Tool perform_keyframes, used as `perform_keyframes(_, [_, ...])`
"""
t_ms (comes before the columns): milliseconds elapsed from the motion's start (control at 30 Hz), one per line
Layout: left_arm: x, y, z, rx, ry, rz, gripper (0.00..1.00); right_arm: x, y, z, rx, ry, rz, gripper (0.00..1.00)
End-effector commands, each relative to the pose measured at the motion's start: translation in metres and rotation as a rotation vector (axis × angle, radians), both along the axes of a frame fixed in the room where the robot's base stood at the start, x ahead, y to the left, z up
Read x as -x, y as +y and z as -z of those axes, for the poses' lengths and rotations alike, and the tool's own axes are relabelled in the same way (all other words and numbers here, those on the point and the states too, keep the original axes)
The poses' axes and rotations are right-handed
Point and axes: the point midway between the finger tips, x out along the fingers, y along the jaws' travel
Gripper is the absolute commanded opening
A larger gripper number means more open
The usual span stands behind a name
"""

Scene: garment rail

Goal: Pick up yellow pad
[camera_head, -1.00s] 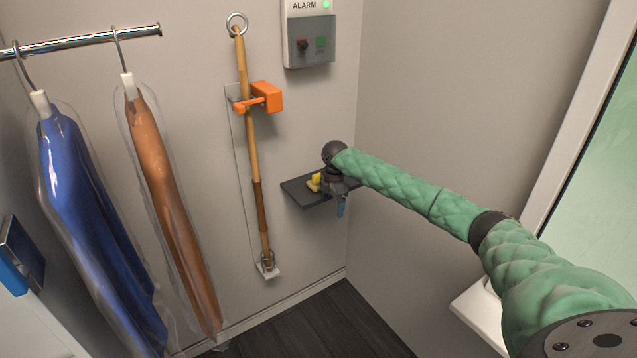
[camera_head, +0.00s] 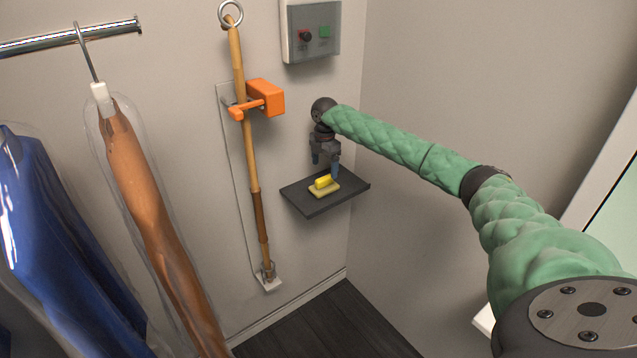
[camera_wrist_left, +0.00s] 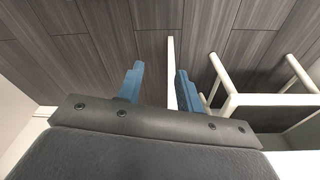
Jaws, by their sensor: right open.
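The yellow pad (camera_head: 324,187) lies on a small dark shelf (camera_head: 318,203) on the back wall, in the head view. It has a flat pale yellow base with a brighter yellow raised grip on top. My right gripper (camera_head: 325,172) points down just above the pad, its blue fingers apart and nothing between them. The fingers look close to the pad, but I cannot tell the exact gap. My left gripper (camera_wrist_left: 157,84) shows only in the left wrist view, its blue fingers wide apart and empty over the wood floor.
A wooden pole (camera_head: 252,150) with an orange bracket (camera_head: 264,98) hangs left of the shelf. A control box (camera_head: 312,32) is on the wall above. A brown garment (camera_head: 150,200) and a blue garment (camera_head: 50,230) hang from a rail at left. A white frame (camera_wrist_left: 265,98) stands near my left gripper.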

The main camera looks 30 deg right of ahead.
Motion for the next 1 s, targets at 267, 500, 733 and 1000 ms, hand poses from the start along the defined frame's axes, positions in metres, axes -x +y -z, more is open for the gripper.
perform_keyframes(267, [0.024,-0.001,0.027,0.0,0.011,0.002,0.36,0.0,0.0,0.021,0.0,0.001,0.0,0.85])
perform_keyframes(500, [0.028,0.009,0.044,-0.01,-0.003,0.007,0.36,-0.001,0.001,0.035,0.0,0.003,-0.001,0.85])
perform_keyframes(733, [0.039,0.02,0.068,-0.018,-0.021,0.014,0.36,-0.002,0.001,0.055,0.0,0.001,0.0,0.85])
perform_keyframes(1000, [0.047,0.027,0.082,-0.022,-0.036,0.017,0.36,-0.002,0.001,0.074,0.0,0.0,0.0,0.85])
